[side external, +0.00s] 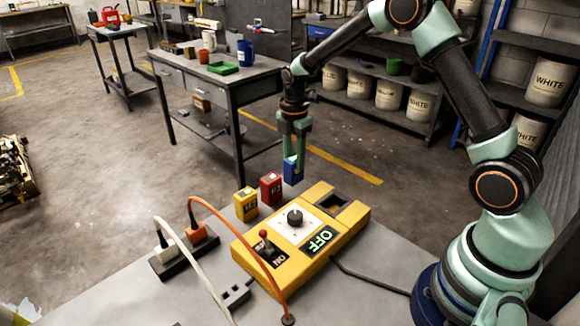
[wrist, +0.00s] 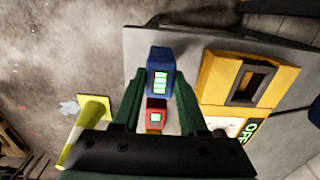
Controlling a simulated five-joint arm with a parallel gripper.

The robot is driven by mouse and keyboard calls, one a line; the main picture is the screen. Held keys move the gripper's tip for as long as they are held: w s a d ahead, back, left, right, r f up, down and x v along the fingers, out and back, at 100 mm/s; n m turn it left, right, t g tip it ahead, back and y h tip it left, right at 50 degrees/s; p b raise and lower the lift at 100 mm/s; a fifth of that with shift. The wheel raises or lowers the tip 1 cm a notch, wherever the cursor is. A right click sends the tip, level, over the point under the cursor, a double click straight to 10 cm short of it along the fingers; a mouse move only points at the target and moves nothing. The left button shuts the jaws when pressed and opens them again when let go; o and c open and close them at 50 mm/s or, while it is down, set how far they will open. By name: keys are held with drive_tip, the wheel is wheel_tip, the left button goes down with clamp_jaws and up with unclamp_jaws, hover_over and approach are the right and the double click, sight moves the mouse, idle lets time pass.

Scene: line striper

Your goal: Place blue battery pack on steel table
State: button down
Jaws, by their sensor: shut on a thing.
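The blue battery pack (side external: 292,172) is held between the fingers of my gripper (side external: 295,158), near the far edge of the steel table (side external: 355,285). In the wrist view the blue pack (wrist: 160,72) shows a green display, with the gripper fingers (wrist: 155,95) on both sides. I cannot tell whether the pack touches the tabletop. A red battery pack (side external: 271,188) and a yellow battery pack (side external: 246,204) stand on the table to its left. The red one also shows below the blue one in the wrist view (wrist: 156,112).
A yellow control box (side external: 285,262) with an empty dark socket (side external: 325,198), a knob, a red lever and an OFF label lies just in front of the packs. A power strip (side external: 183,255) with white and orange cables lies at left. A workbench (side external: 245,78) stands behind.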

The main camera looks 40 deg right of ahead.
sight(293, 158)
drive_tip(key=shift+f, duration=0.8)
drive_tip(key=shift+f, duration=0.1)
drive_tip(key=shift+c, duration=2.2)
unclamp_jaws()
wheel_tip(293, 158, up, 11)
drive_tip(key=shift+r, duration=0.1)
drive_tip(key=s+a+r+m+t, duration=0.3)
drive_tip(key=s+r+m, duration=0.5)
drive_tip(key=s+r, duration=0.1)
drive_tip(key=s+a+m+t, duration=0.2)
drive_tip(key=s+m, duration=0.8)
drive_tip(key=shift+a+t, duration=0.25)
drive_tip(key=shift+t, duration=0.05)
